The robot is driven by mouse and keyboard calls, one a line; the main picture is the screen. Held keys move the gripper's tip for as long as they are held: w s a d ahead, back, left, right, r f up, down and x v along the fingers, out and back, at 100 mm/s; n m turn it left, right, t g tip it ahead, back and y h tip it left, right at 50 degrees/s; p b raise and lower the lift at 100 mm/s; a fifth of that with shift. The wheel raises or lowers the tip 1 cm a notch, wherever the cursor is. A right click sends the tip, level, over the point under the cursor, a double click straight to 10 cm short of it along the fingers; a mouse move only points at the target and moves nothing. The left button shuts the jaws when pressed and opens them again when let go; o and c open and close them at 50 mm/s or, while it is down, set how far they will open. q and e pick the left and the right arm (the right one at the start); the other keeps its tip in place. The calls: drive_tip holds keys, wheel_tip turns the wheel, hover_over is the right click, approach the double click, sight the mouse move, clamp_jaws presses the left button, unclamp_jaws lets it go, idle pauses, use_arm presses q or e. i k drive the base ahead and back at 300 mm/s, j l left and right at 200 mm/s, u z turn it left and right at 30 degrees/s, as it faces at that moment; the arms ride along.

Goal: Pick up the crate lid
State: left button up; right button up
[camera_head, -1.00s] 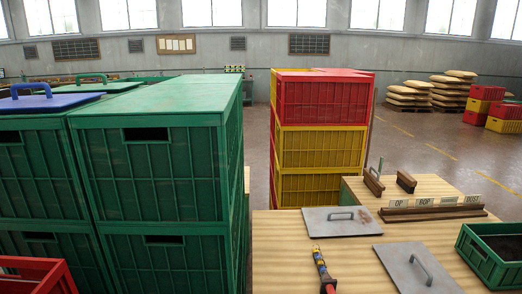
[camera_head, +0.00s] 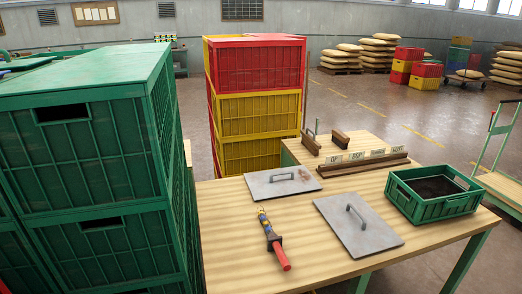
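Two flat grey lids with bar handles lie on the wooden table. One grey lid (camera_head: 265,184) is at the back left of the table, with a brownish mark near its right end. The other grey lid (camera_head: 348,233) lies nearer the front, right of the middle. Which of them is the crate lid I cannot tell. Neither of my grippers is in view.
Stacked green crates (camera_head: 95,150) stand tall at the left. Red and yellow crates (camera_head: 258,105) stand behind the wooden table (camera_head: 225,240). An open green crate (camera_head: 440,205) with dark contents and a red-handled tool (camera_head: 272,240) are on the table. A trolley (camera_head: 500,185) is at the right.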

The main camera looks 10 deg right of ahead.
sight(363, 232)
drive_tip(key=z, duration=1.65)
